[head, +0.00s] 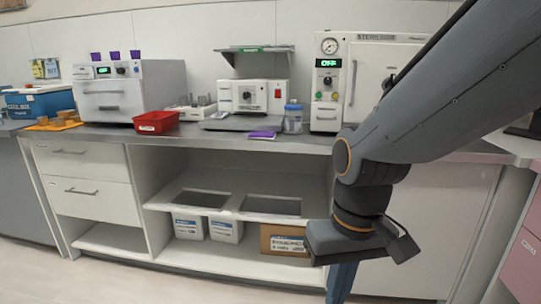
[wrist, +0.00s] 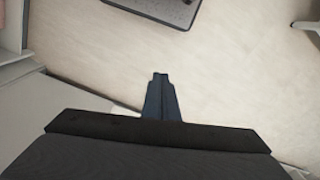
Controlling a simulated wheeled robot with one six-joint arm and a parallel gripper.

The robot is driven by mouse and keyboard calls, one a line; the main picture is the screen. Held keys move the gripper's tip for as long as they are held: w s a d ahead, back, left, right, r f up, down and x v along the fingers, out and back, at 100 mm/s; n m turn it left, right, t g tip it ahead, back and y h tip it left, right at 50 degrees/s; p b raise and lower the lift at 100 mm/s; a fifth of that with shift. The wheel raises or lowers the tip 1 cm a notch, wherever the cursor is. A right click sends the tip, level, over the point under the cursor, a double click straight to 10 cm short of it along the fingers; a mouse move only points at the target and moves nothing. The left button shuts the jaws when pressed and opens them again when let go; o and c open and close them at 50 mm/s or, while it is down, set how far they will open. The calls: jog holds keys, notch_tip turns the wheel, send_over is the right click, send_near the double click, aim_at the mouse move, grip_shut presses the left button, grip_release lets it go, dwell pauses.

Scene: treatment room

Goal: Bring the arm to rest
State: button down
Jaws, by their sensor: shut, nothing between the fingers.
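My arm comes in from the upper right of the head view and bends down in front of the counter. My gripper (head: 341,284) hangs below the wrist, pointing down, in front of the lower shelf. Its lower end is cut off by the bottom edge of the head view. In the wrist view my gripper (wrist: 160,77) shows its two dark blue fingers pressed together, with nothing between them. Below the fingers there is only pale floor (wrist: 230,75).
A grey counter (head: 225,140) runs behind my arm. It bears a red bin (head: 156,122), a sterilizer (head: 370,75), a white device (head: 125,95) and a lidded jar (head: 292,120). A cardboard box (head: 284,241) and white boxes (head: 188,226) stand on the lower shelf. Open floor lies in front.

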jog(key=d+r+m+p, duration=0.2)
jog(key=d+r+p, duration=0.6)
jog(key=p, duration=0.7)
jog(key=shift+s+h, duration=0.4)
jog(key=shift+s, duration=0.05)
jog(key=shift+d, duration=0.1)
